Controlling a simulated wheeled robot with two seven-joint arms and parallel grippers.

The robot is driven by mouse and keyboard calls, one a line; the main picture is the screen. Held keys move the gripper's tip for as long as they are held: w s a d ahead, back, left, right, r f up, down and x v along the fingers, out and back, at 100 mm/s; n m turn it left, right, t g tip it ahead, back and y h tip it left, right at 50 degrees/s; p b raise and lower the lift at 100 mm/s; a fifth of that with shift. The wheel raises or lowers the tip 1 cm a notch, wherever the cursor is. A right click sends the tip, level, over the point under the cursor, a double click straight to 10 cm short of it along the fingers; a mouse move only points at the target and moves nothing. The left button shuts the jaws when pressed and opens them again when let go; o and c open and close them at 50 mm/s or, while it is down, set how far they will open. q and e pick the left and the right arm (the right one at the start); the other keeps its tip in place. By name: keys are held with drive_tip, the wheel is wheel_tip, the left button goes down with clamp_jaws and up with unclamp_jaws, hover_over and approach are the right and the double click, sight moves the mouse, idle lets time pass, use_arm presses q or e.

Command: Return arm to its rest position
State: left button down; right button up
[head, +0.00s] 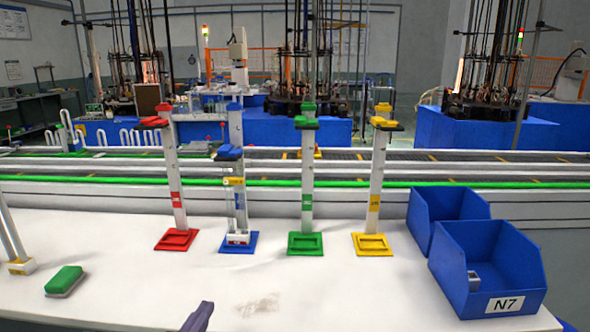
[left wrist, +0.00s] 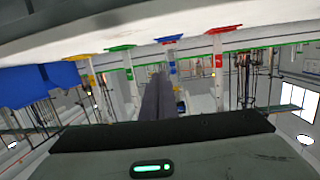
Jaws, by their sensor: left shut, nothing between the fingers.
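My left gripper (head: 198,317) shows only as dark grey-purple fingers at the bottom edge of the head view, over the front of the white table (head: 340,290). Its fingers (left wrist: 158,98) are closed together and empty in the left wrist view, which looks upside down. The rest of my left arm is out of the head view. The gripper is apart from the red stand (head: 175,200), blue stand (head: 238,243), green stand (head: 307,200) and yellow stand (head: 376,200), which stand upright behind it. My right gripper is not in view.
A green-topped block (head: 65,280) lies at the left. Two blue bins stand at the right, the front bin (head: 505,300) labelled N7 and the rear bin (head: 425,210) behind it. A green-edged conveyor (head: 410,184) runs behind the table. The table's middle front is mostly clear.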

use_arm(q)
drive_tip(key=s+d+f+g, duration=0.1)
drive_tip(key=s+f+g, duration=0.6)
drive_tip(key=s+f, duration=2)
drive_tip(key=shift+f+h, duration=0.2)
drive_tip(key=shift+h, duration=0.2)
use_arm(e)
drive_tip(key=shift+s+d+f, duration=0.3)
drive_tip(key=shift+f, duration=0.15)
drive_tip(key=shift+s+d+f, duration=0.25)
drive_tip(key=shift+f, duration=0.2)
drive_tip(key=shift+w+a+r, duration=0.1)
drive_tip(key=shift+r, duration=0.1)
